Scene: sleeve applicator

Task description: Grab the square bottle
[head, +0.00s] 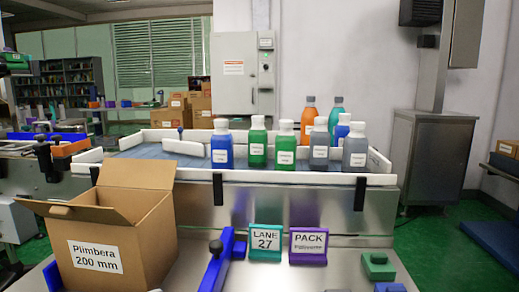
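Several capped bottles stand upright on a railed conveyor (280,178) in the head view. In front are a blue bottle (221,152), two green bottles, one left (257,150) and one right (285,153), and two grey bottles, one left (319,150) and one right (355,155). Behind them are another blue bottle (341,132), an orange bottle (308,125) and a teal bottle (336,113). Most show white labels. I cannot tell which bottle is square in cross-section. Neither of my grippers shows.
An open cardboard box (145,235) labelled "Plimbera 200 mm" stands at the front left. A LANE 27 sign (265,243), a PACK sign (308,245) and a blue fixture (220,262) stand on the metal top. A white front rail (280,178) borders the bottles.

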